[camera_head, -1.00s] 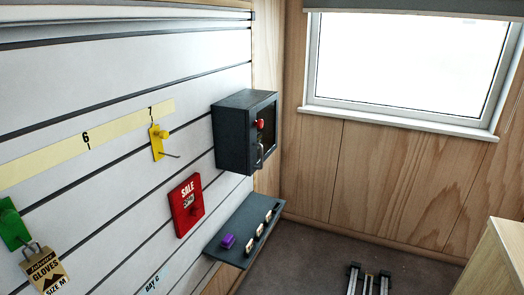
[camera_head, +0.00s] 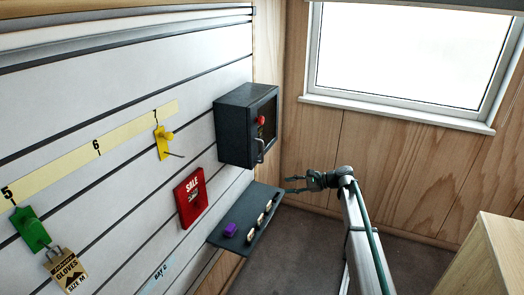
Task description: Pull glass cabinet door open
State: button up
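A dark grey cabinet (camera_head: 234,128) hangs on the slatted wall. Its dark glass door (camera_head: 267,116) faces right and appears shut. A silver bar handle (camera_head: 261,150) sits low on the door's near side, and a red knob (camera_head: 261,120) is above it. My gripper (camera_head: 290,184) is below and to the right of the handle, apart from it. Its two fingers point left and are spread, with nothing between them.
A dark shelf (camera_head: 236,246) with a purple item (camera_head: 230,229) and several small pieces juts out below the cabinet. A wooden unit (camera_head: 480,262) stands at lower right.

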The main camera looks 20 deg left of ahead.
jog(key=w+a+r+m+y, duration=0.2)
jog(key=w+r, duration=0.2)
jog(key=r, duration=0.3)
jog(key=m+g+y, duration=0.2)
jog(key=m, duration=0.2)
send_near(262, 152)
jog(key=shift+s+a+p, duration=0.2)
jog(key=shift+a+p, duration=0.35)
jog(key=shift+a, duration=1.1)
jog(key=shift+s+a+p, duration=0.2)
jog(key=shift+a+p, duration=0.4)
jog(key=shift+a, duration=1.05)
jog(key=shift+s+a+p, duration=0.25)
jog(key=shift+a+p, duration=0.3)
jog(key=shift+a, duration=1.1)
jog(key=shift+f, duration=0.1)
jog(key=shift+c, duration=0.3)
grip_shut()
